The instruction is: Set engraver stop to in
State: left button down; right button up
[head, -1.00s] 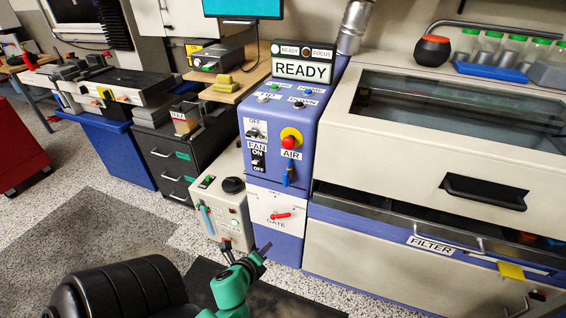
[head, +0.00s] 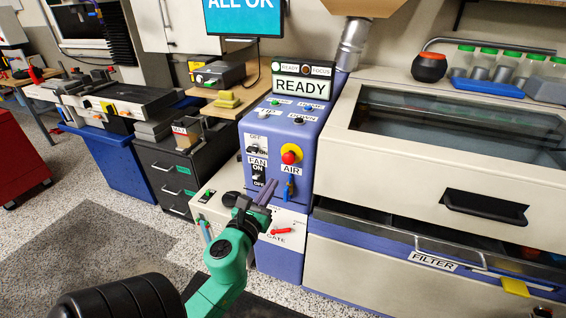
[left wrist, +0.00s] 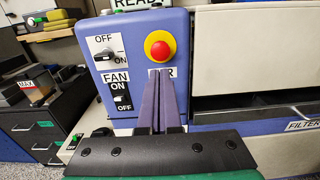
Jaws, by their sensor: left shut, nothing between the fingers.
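The engraver stop is a red mushroom button (head: 291,154) on a yellow collar, on the front of the blue control column (head: 312,165). In the left wrist view the red button (left wrist: 159,47) shows whole, just above my fingertips. Whether it is in or out I cannot tell. My left gripper (head: 269,186) is shut and empty, its fingers pointing at the panel, below and left of the button in the head view. In the left wrist view its closed fingers (left wrist: 160,74) cover part of the AIR label. I see no contact with the button. My right gripper is not in view.
Left of the button are the OFF/ON knob (left wrist: 104,54) and the FAN switch (left wrist: 122,97). A blue AIR lever (head: 289,188) hangs below it, and a red GATE handle (head: 281,231) lower down. The engraver's large cream body (head: 400,135) stands to the right.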

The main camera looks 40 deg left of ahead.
aim_at(287, 161)
pick_arm(q)
jog(key=p+x, duration=0.1)
jog(key=x, duration=0.8)
